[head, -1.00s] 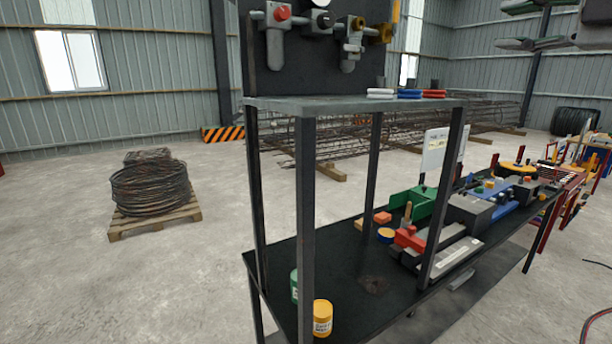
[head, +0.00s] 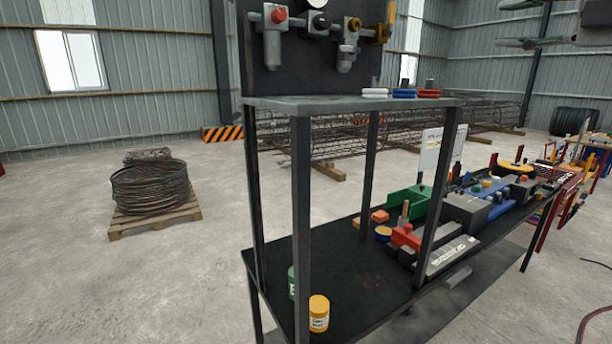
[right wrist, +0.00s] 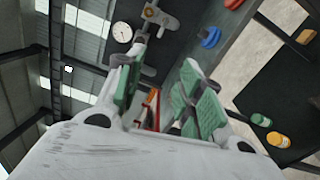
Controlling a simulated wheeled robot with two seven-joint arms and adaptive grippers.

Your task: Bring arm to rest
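My right gripper (head: 499,24) shows at the top right corner of the head view, partly cut off by the frame. Its green-padded fingers are spread, and nothing shows between the tips there. My left gripper is out of view.
A dark bench (head: 345,262) has a raised shelf (head: 340,103) with white, blue and red rings. A yellow jar (head: 319,314) stands at its front. Boxes and tools crowd its right part. A wire coil (head: 150,187) lies on a pallet at left; floor around is open.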

